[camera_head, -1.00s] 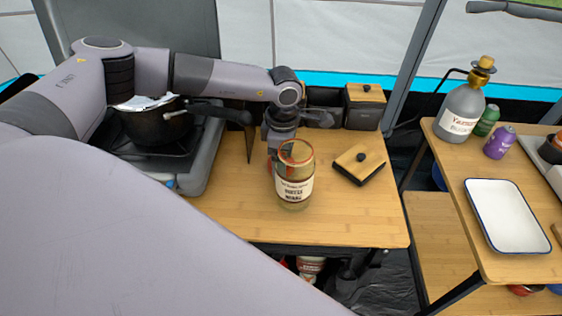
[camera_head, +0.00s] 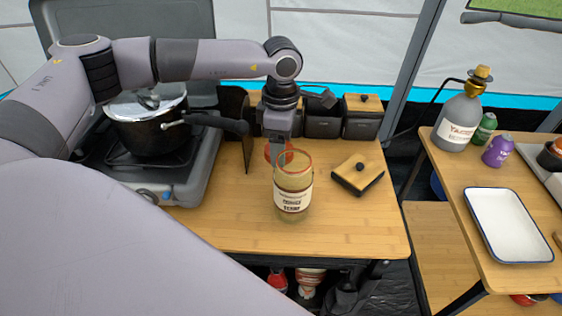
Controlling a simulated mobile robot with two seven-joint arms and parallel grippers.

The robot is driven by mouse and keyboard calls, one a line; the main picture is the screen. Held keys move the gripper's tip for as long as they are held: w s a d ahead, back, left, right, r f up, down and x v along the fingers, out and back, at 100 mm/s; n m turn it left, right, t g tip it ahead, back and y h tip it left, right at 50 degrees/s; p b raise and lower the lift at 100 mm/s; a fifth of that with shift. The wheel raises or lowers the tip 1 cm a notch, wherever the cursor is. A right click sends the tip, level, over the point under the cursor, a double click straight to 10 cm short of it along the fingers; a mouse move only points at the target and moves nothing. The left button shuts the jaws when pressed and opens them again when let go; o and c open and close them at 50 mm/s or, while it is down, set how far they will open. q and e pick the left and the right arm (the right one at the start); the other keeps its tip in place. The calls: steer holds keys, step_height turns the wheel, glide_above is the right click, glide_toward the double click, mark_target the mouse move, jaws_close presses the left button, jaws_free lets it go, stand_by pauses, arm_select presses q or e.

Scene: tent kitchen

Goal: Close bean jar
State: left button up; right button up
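A glass jar (camera_head: 293,200) with a white label stands upright near the middle of the wooden table. Its top looks open, with an orange-red rim; the label is too blurred to read. A red round thing (camera_head: 272,152), perhaps a lid, shows just behind the jar's rim, partly hidden by it. My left gripper (camera_head: 279,148) points down behind the jar, at that red thing. Its fingertips are hidden, so I cannot tell if it holds the red thing. A square wooden lid (camera_head: 358,174) with a black knob lies to the right of the jar. My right gripper is not in view.
Dark canisters (camera_head: 362,118) stand at the table's back edge. A pot (camera_head: 150,128) sits on the stove at left, its handle reaching toward my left arm. A side table at right holds a gas bottle (camera_head: 460,120) and a white tray (camera_head: 507,226). The table's front right is clear.

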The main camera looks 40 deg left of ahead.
arm_select(q)
step_height(320, 180, up, 13)
steer(key=b, duration=0.1)
steer(key=shift+f, duration=0.15)
stand_by(0.3)
